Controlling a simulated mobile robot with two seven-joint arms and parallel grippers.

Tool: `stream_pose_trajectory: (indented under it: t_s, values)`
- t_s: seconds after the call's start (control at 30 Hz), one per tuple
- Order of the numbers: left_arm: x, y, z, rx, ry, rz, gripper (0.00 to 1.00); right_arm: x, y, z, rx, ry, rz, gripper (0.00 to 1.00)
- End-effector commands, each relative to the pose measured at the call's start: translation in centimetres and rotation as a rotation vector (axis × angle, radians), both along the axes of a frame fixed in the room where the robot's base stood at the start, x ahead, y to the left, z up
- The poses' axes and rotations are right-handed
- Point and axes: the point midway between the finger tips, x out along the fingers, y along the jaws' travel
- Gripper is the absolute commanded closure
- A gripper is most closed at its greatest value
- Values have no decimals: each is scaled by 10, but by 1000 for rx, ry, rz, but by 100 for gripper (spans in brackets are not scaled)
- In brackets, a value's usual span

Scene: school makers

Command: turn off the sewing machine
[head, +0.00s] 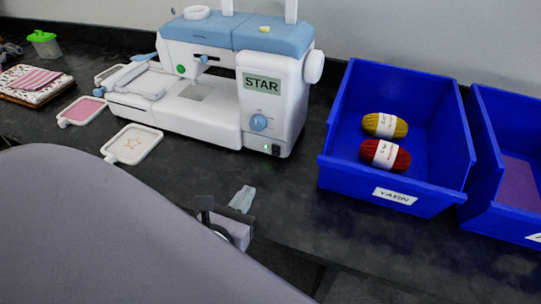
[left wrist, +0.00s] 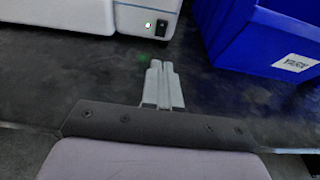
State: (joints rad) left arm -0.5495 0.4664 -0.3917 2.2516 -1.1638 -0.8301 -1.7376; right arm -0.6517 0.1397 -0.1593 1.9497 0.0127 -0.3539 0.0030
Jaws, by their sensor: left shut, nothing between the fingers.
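The white and blue sewing machine (head: 225,80) stands on the dark counter, with a STAR label and a blue dial on its right column. Its black power switch (head: 276,150) is low on the column, beside a small lit green light (head: 265,147). The switch (left wrist: 161,28) and green light also show at the top of the left wrist view. My left gripper (head: 243,195) is shut and empty, in front of the machine and apart from it. In the left wrist view its fingertips (left wrist: 161,66) point toward the switch. My right gripper is not in view.
A blue yarn bin (head: 340,125) with yellow and red yarn stands right of the machine, with another blue bin (head: 484,130) beyond it. Embroidery hoops (head: 133,158) lie at left. The counter in front of the switch is clear.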

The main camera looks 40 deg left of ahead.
Motion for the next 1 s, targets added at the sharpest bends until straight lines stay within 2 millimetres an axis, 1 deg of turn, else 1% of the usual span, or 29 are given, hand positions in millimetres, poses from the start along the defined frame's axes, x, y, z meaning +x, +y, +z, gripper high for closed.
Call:
stream_pose_trajectory:
  t_s: [0.17, 0.27, 0.7, 0.83, 1.0]
  values:
    - [12, 3, -2, 0, -2, 1, 100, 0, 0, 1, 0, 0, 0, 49]
    - [26, 7, -3, -1, -3, 2, 100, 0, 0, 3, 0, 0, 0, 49]
    - [98, 24, -18, -1, -2, 2, 100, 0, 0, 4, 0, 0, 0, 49]
    - [115, 28, -15, -2, -2, 3, 100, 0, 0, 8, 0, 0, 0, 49]
    - [129, 31, -15, -2, 1, 1, 100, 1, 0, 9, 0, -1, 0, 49]
